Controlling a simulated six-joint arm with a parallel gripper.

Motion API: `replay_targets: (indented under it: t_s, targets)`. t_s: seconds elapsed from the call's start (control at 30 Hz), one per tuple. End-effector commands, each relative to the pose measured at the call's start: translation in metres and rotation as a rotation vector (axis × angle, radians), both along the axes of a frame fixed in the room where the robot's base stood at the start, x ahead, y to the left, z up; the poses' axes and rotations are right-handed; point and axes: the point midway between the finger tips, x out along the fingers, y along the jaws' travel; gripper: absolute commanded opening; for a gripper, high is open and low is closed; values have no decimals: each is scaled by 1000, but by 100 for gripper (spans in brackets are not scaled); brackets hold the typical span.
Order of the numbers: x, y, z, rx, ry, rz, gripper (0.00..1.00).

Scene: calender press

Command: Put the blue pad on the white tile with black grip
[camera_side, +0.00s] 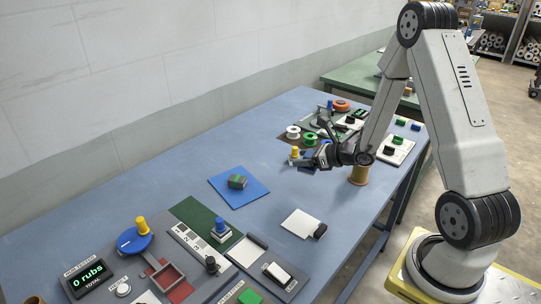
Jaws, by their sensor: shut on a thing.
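My gripper (294,161) is above the middle of the blue table, pointing left, with its jaws shut on a small piece with an upright yellow top (295,152). The underside of that piece is too small to make out. A white tile with a black grip (299,223) lies flat on the table, in front of and below my gripper, with the grip at its right edge. The tile's white face is bare. A small blue block (400,122) lies at the far right; I cannot tell whether it is the blue pad.
A flat blue mat (221,187) bears a dark and green block. The rub tester (88,278), reading 0 rubs, and a blue-knobbed stamp (221,227) stand at the front left.

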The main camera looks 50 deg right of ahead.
Motion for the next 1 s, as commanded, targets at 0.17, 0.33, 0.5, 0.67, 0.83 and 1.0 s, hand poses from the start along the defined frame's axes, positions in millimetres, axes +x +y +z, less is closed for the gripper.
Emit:
replay_targets:
  t_s: [0.17,0.33,0.5,0.67,0.83,1.0]
  targets:
    - [-11,41,-4,-4,4,171,8]
    - [-27,82,-7,-1,3,347,8]
    - [-43,110,-9,5,1,479,8]
    - [-50,121,-9,10,-1,535,8]
    - [-51,122,-9,10,-1,542,8]
    - [-51,122,-16,11,0,541,8]
